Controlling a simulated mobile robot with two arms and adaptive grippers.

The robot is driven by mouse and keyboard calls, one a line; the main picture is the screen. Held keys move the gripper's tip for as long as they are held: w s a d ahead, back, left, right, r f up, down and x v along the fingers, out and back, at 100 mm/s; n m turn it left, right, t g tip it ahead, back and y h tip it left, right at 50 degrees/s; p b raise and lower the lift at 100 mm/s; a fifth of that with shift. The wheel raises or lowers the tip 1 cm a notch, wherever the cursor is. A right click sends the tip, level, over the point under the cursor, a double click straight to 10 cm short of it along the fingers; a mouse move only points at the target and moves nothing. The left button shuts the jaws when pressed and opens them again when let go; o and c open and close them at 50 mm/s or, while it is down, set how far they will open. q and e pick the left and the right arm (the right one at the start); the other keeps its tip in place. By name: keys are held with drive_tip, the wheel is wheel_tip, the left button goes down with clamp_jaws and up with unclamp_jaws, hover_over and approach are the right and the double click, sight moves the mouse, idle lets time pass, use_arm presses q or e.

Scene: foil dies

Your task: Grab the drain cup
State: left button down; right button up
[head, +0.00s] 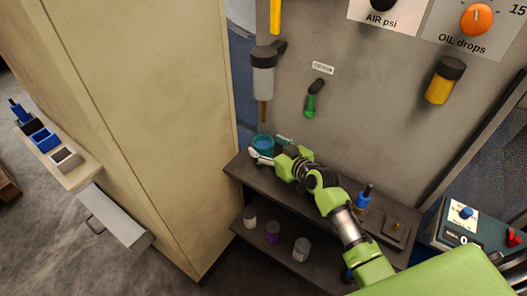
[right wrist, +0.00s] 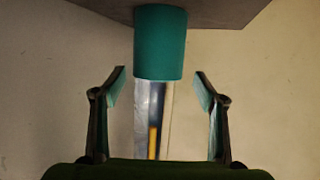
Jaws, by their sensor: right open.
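The drain cup, a teal round cup (head: 262,143), stands at the left end of the dark upper shelf, below the tube of a clear bowl (head: 264,80) on the panel. My right gripper (head: 267,147) is open, one finger to each side of the cup in the head view. In the right wrist view the cup (right wrist: 160,42) is centred, its edge near the level of the open fingertips (right wrist: 160,78). Gaps show on both sides, and I see no finger touching it. How deep it lies between the fingers I cannot tell. My left gripper is not in view.
The upper shelf (head: 245,172) also holds a blue-topped bottle (head: 362,198) at right. Several small jars stand on the lower shelf (head: 258,251). A green-handled valve (head: 313,98) sticks out of the panel above. A beige cabinet (head: 150,110) stands close at left.

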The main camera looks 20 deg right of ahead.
sight(259, 139)
drive_tip(key=shift+x, duration=1.75)
drive_tip(key=shift+d+r, duration=0.1)
drive_tip(key=c, duration=1.2)
drive_tip(key=shift+c, duration=0.2)
drive_tip(key=shift+r, duration=0.15)
